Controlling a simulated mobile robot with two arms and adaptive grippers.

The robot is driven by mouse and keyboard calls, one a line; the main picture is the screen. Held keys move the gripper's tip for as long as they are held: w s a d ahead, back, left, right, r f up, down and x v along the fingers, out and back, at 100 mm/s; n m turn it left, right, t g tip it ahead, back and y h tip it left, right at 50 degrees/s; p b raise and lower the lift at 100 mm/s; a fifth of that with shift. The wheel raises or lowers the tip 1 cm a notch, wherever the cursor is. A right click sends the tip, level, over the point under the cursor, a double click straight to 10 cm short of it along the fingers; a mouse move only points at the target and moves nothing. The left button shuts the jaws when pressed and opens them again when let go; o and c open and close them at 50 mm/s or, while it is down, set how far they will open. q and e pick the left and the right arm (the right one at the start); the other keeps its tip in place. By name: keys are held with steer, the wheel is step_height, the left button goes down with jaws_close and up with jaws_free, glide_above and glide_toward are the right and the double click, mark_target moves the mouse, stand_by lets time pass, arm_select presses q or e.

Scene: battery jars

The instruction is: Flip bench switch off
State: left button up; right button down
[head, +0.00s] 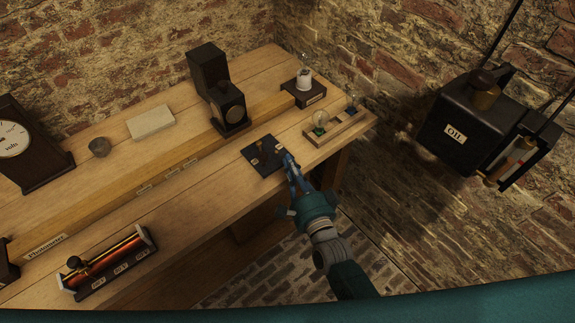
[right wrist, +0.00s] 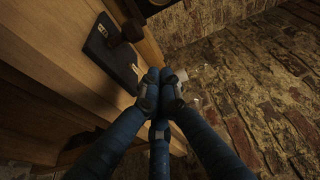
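The bench switch is a small black plate (head: 256,160) with small metal parts and a dark upright piece, lying near the front edge of the wooden bench. In the right wrist view the plate (right wrist: 102,48) is at upper left, with a dark knob-like part over it. My right gripper (head: 287,160) is at the plate's right side. In the right wrist view its blue fingers (right wrist: 160,80) are drawn together at the tips, beside the plate's lower edge. I see nothing held between them. Whether they touch the switch is unclear. My left gripper is out of view.
Behind the switch stands a black box-shaped lamp (head: 230,105). A coil with a red-orange body (head: 110,262) lies at front left. An OIL box (head: 470,120) hangs at right.

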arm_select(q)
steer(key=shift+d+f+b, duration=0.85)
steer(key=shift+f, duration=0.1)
arm_select(e)
steer(key=s, duration=1)
steer(key=shift+d, duration=0.3)
steer(key=s+d+f+n+g+h, duration=0.1)
steer(key=s+d+f+n+g, duration=0.2)
steer(key=f, duration=0.7)
steer(key=s+d+f+n+g, duration=0.1)
steer(key=s+f+n+g, duration=0.2)
steer(key=f, duration=0.7)
steer(key=s+d+f+n+g+h, duration=0.1)
steer(key=s+d+f+n+g, duration=0.3)
steer(key=f, duration=0.7)
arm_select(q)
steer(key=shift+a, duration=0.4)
arm_select(e)
steer(key=s+d+f+n+g+h, duration=0.1)
steer(key=s+d+f+n+g, duration=0.1)
steer(key=s+f, duration=0.3)
steer(key=s+d+f+n+g+h, duration=0.1)
steer(key=s+d+f, duration=0.4)
steer(key=s, duration=0.8)
steer(key=s+d+f+n+g+h, duration=0.1)
steer(key=s+d+f+n+g, duration=0.2)
steer(key=s+f, duration=0.4)
steer(key=shift+s+d+n, duration=0.3)
steer(key=shift+s, duration=0.7)
steer(key=shift+f, duration=0.1)
